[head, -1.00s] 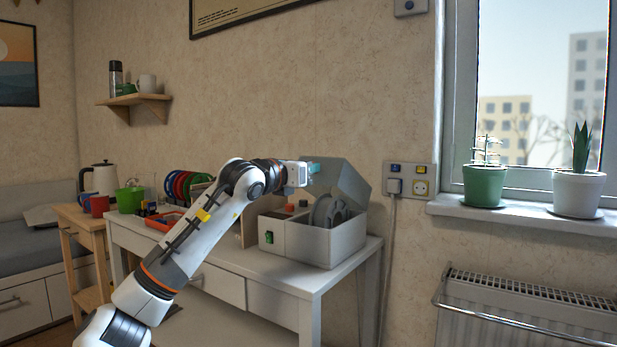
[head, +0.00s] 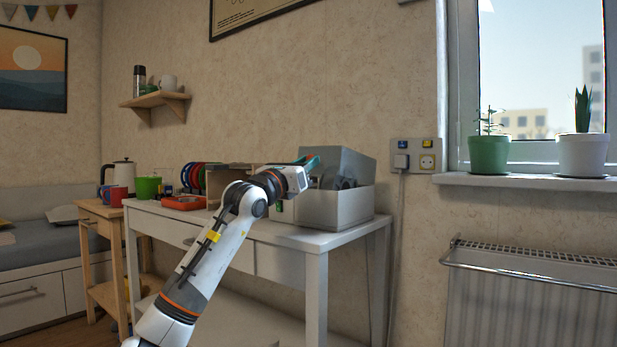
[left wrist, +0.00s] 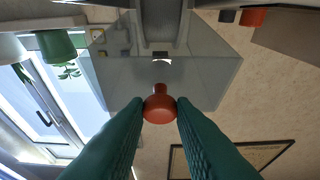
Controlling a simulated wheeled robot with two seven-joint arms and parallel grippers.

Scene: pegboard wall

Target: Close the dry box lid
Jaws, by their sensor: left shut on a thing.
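The dry box (head: 345,208) is a pale grey box on the white table. Its grey lid (head: 348,161) stands raised and tilted above the open box, and a dark spool shows beneath it. My left gripper (head: 312,161) is at the lid's left side. In the left wrist view, the teal fingers (left wrist: 160,118) are shut on a red knob (left wrist: 160,104) that stands out from the grey lid panel (left wrist: 205,75). The arm hides the box's left part. My right gripper is not in view.
The white table (head: 290,237) also holds a red tray (head: 183,203), a green cup (head: 147,188) and colored spools to the left. A wall socket panel (head: 416,155) is right of the box, with a radiator (head: 530,290) below the window.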

